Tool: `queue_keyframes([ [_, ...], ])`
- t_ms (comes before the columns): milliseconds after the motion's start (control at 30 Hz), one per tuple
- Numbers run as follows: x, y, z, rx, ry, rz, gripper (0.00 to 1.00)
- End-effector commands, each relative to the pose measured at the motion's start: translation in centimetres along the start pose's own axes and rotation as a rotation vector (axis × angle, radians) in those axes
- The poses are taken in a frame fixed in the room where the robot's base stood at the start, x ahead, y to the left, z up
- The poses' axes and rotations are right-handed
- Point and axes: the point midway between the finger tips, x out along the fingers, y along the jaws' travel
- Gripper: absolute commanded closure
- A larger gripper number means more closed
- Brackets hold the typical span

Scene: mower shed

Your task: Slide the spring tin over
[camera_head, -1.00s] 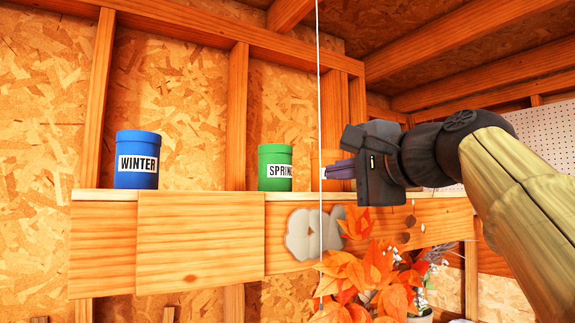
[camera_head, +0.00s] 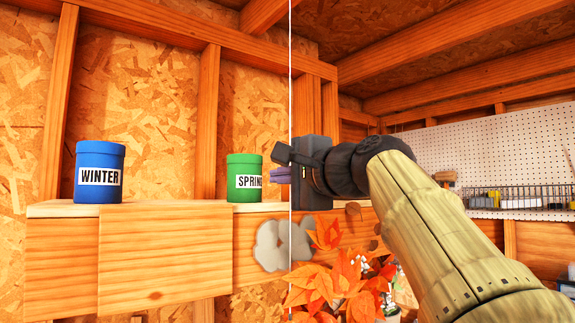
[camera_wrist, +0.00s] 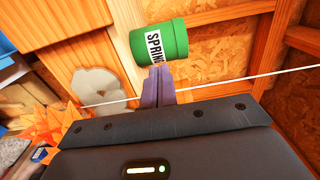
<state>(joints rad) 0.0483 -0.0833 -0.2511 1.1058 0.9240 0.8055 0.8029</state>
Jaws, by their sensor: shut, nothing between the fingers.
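The spring tin is a green lidded cylinder with a white label (camera_head: 244,167). It stands upright on the wooden shelf (camera_head: 60,210), and it also shows in the wrist view (camera_wrist: 172,42). My gripper (camera_head: 281,175) is shut and empty, just to the right of the tin at about its mid height. In the wrist view its purple fingertips (camera_wrist: 158,72) reach the tin's edge by the label. I cannot tell whether they touch it. The blue winter tin (camera_head: 99,160) stands upright further left on the shelf.
A thin white line (camera_head: 290,80) runs vertically in front of the shelf, near my gripper. Orange leaves (camera_head: 335,285) and a grey blob-shaped piece (camera_head: 270,247) are below. Bare shelf lies between the two tins. A pegboard (camera_head: 480,150) is at the right.

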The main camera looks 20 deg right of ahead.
Motion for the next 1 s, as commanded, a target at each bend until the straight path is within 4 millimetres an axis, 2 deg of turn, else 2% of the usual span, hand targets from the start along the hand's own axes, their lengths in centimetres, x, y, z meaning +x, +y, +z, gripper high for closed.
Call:
queue_keyframes([
  [200, 4.0, -0.3, 0.0, 0.002, -0.002, 0.004, 1.0],
  [400, 6.2, -0.2, 0.0, 0.001, 0.0, 0.001, 1.0],
  [833, 6.7, 0.0, 0.0, 0.001, 0.0, 0.0, 1.0],
  [1000, 7.8, -0.1, -0.1, 0.0, 0.007, 0.002, 1.0],
])
